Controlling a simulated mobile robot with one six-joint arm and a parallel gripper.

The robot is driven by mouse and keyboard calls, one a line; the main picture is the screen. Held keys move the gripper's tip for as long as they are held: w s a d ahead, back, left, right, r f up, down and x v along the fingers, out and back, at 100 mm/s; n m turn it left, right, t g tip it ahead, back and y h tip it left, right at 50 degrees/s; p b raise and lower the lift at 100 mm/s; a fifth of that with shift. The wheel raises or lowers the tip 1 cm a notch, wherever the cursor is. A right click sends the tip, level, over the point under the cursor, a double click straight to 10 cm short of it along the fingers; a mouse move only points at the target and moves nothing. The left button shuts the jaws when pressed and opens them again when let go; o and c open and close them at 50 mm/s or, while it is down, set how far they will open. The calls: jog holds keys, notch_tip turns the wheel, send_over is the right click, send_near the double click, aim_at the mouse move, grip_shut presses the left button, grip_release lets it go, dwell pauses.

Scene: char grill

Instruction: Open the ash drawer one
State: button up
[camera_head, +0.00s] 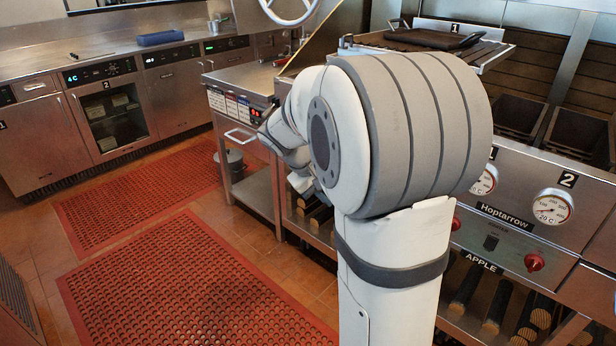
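The grill (512,232) stands at the right, with a steel front and a "Hoptarrow" plate. A "1" label (493,154) and a dial (485,180), partly covered by my arm, show on its front. A "2" label (567,180) and another dial (552,207) are further right. I cannot pick out ash drawer one for certain; my arm hides much of the grill's left front. My arm bends away toward the grill's left end. My gripper's fingers are hidden behind it, so their opening and any contact are not visible.
A steel side cart (243,82) with a protruding handle (242,138) stands left of my arm. A bucket (229,160) is beside it. Counters with numbered cabinets (38,142) line the left wall. Red perforated mats (185,290) cover the open floor. Logs (497,305) fill the lower rack.

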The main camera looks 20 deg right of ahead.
jog(key=w+d+f+h+b, duration=0.5)
jog(key=w+d+f+b, duration=0.2)
jog(key=w+d+f, duration=0.3)
jog(key=w+d+f+h+b, duration=0.4)
jog(key=w+d+f+b, duration=0.4)
jog(key=w+f, duration=0.4)
jog(key=shift+n, duration=0.4)
jog(key=d, duration=0.2)
jog(key=d+f, duration=0.1)
jog(key=d, duration=0.2)
jog(key=s+d+f, duration=0.1)
jog(key=d, duration=0.2)
jog(key=shift+d+f, duration=0.1)
grip_shut()
